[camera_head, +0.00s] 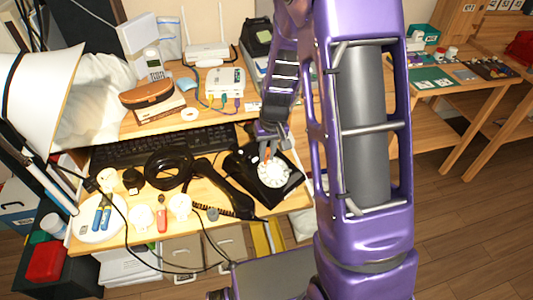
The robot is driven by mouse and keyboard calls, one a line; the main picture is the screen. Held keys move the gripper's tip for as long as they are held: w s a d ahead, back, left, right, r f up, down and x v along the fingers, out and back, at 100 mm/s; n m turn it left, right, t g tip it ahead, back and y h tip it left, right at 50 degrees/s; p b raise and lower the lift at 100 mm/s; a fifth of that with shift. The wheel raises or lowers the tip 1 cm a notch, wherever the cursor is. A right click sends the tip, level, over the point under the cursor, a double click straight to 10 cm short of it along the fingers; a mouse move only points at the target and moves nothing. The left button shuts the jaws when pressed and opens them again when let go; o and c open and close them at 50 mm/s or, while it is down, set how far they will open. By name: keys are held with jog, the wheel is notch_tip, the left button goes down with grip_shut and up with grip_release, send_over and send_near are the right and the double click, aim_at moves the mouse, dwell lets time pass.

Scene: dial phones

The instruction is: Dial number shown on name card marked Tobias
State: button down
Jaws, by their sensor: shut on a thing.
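The black dial phone (291,183) sits at the right of the desk, with a white round dial (273,173) on its top. Its black handset (226,189) lies off the phone, to its left, on a coiled cord. My gripper (267,152) points down at the back edge of the dial. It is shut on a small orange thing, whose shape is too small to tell. Whether it touches the dial cannot be told. A small pale card (254,106) is at the shelf's front edge; its writing is unreadable. No name Tobias can be read.
A black keyboard (160,146) lies behind the handset. A coiled black cable (168,170), a white plate (100,222) with blue-handled items and several small objects fill the desk's left. A white router (225,82) and a brown case (146,93) stand on the shelf.

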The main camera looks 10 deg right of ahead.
jog(key=shift+w+d, duration=0.35)
jog(key=shift+d, duration=0.3)
jog(key=shift+w+d, duration=0.15)
jog(key=shift+d, duration=0.35)
jog(key=shift+f, duration=0.1)
jog(key=shift+d+f, duration=0.15)
jog(key=shift+d, duration=0.45)
